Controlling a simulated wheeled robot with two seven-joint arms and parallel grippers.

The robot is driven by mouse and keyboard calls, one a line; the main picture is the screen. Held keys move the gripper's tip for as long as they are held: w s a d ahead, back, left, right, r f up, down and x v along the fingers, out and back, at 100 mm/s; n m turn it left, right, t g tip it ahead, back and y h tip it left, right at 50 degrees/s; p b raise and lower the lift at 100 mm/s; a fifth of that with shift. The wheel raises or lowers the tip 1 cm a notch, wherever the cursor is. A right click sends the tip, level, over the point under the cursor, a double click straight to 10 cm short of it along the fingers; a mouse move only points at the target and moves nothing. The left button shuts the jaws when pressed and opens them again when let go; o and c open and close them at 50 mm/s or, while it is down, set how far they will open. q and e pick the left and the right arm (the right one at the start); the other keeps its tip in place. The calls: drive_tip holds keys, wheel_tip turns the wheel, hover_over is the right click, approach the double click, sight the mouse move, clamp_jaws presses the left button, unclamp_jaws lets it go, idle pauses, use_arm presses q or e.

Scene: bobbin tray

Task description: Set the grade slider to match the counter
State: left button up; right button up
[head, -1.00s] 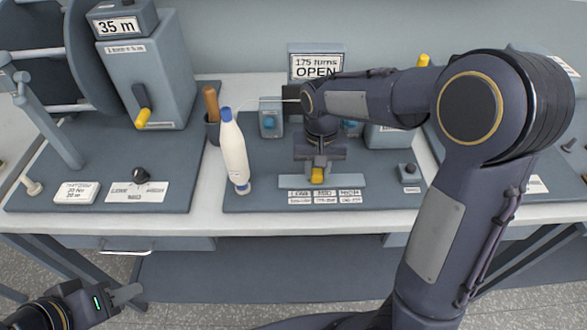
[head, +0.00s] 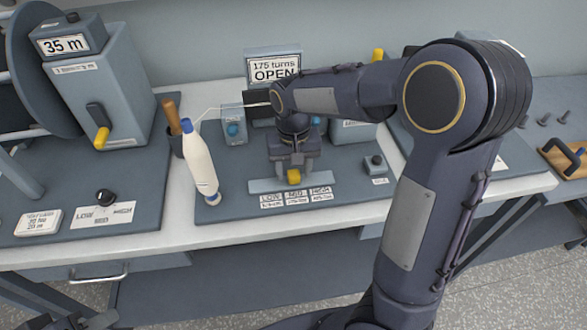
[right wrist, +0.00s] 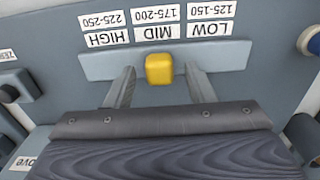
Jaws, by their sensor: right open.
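The grade slider's yellow knob (head: 294,173) sits on a pale blue-grey bar (head: 262,186), in line with the MID label (head: 295,195). In the right wrist view the knob (right wrist: 159,69) also lines up with MID, marked 175-200 (right wrist: 155,32). LOW reads 125-150 and HIGH reads 225-250. The counter display (head: 275,69) reads "175 turns OPEN". My right gripper (right wrist: 158,84) is open; its fingers stand on either side of the knob, with gaps, and their tips are near it. My left gripper (head: 98,321) shows only partly at the bottom left edge.
A grey machine (head: 100,95) with a "35 m" display and yellow-handled lever stands further left. A black knob (head: 105,197) has its own LOW, MID, HIGH plate. A small button box (head: 375,165) is right of the slider.

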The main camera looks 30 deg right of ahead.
sight(294, 173)
wheel_tip(294, 173, up, 7)
drive_tip(key=shift+r, duration=0.15)
idle(0.5)
drive_tip(key=s+a+f+n+t+y, duration=0.1)
drive_tip(key=s+t+y, duration=0.2)
drive_tip(key=s, duration=1.7)
drive_tip(key=shift+a+f+n+t+y, duration=0.15)
drive_tip(key=shift+a+n+t+y, duration=0.2)
drive_tip(key=shift+t, duration=0.95)
drive_tip(key=shift+d, duration=0.1)
idle(0.4)
